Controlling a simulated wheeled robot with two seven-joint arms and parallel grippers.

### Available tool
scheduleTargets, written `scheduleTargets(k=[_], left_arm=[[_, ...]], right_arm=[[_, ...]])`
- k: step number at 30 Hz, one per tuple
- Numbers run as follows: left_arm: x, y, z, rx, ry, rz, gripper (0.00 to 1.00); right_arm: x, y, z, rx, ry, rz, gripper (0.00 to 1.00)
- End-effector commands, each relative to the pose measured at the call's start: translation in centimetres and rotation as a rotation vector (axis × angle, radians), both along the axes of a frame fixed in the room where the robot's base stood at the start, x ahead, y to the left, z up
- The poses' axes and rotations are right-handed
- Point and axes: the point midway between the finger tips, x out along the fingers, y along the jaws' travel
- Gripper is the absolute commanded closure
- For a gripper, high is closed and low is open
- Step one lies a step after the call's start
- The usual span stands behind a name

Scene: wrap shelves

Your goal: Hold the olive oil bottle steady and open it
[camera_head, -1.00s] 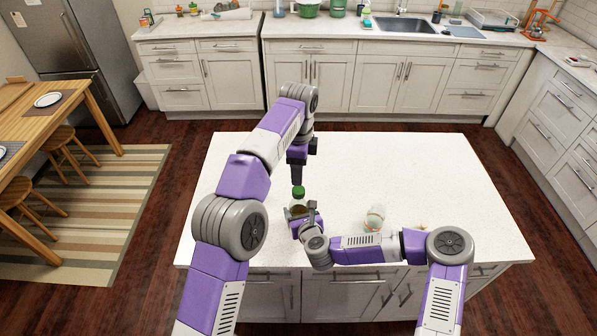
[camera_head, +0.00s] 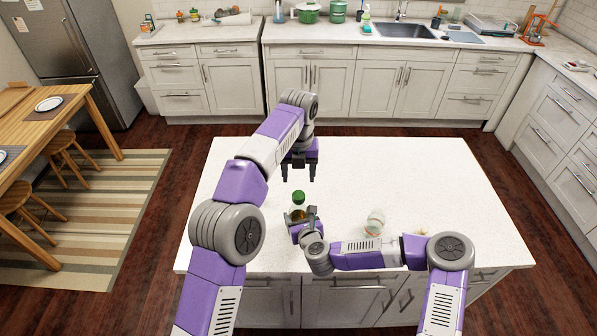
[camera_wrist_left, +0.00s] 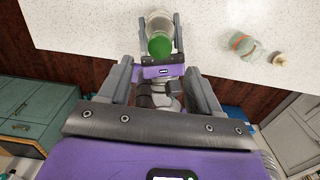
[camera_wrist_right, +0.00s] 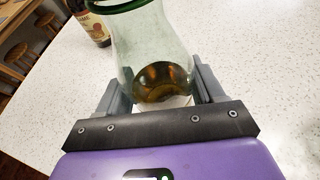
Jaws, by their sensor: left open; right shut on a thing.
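The olive oil bottle (camera_head: 298,213) stands on the white island counter. It is clear glass with amber liquid low inside and a green cap (camera_head: 299,196) on top. My right gripper (camera_head: 304,219) is shut around its body; the right wrist view shows the glass (camera_wrist_right: 152,45) between the two fingers. My left gripper (camera_head: 298,178) is open and empty, above and apart from the cap, fingers pointing down. In the left wrist view the green cap (camera_wrist_left: 159,47) shows beyond the open fingers.
A brown labelled bottle (camera_wrist_right: 88,20) shows in the right wrist view. The counter's right side (camera_head: 450,185) is clear.

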Motion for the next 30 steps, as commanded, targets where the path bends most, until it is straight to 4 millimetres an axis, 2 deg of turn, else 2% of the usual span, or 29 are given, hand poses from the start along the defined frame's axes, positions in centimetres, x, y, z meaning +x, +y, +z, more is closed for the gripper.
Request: scheduleTargets(k=[5, 12, 16, 21, 28, 29, 30], left_arm=[[0.0, 0.1, -1.7, 0.002, 0.003, -0.002, 0.36], [-0.1, 0.1, -5.4, 0.001, 0.004, -0.001, 0.36], [-0.1, 0.0, -6.9, 0.001, 0.003, -0.001, 0.36], [0.0, 0.0, -7.7, 0.000, 0.001, 0.000, 0.36], [0.0, 0.0, -7.8, 0.000, 0.001, 0.001, 0.36], [0.0, 0.0, -7.7, 0.000, 0.001, 0.001, 0.38], [0.0, 0.0, -7.7, 0.000, 0.001, 0.000, 0.44]], right_arm=[[0.0, 0.0, 0.1, 0.000, -0.002, -0.001, 1.00], [0.0, 0.0, 0.1, 0.000, -0.002, -0.001, 1.00], [0.0, 0.0, 0.1, 0.000, -0.002, -0.001, 1.00], [0.0, 0.0, 0.1, 0.000, -0.002, -0.001, 1.00], [0.0, 0.0, 0.1, 0.000, -0.002, -0.001, 1.00], [0.0, 0.0, 0.1, 0.000, -0.002, -0.001, 1.00], [0.0, 0.0, 0.1, 0.000, -0.002, -0.001, 1.00]])
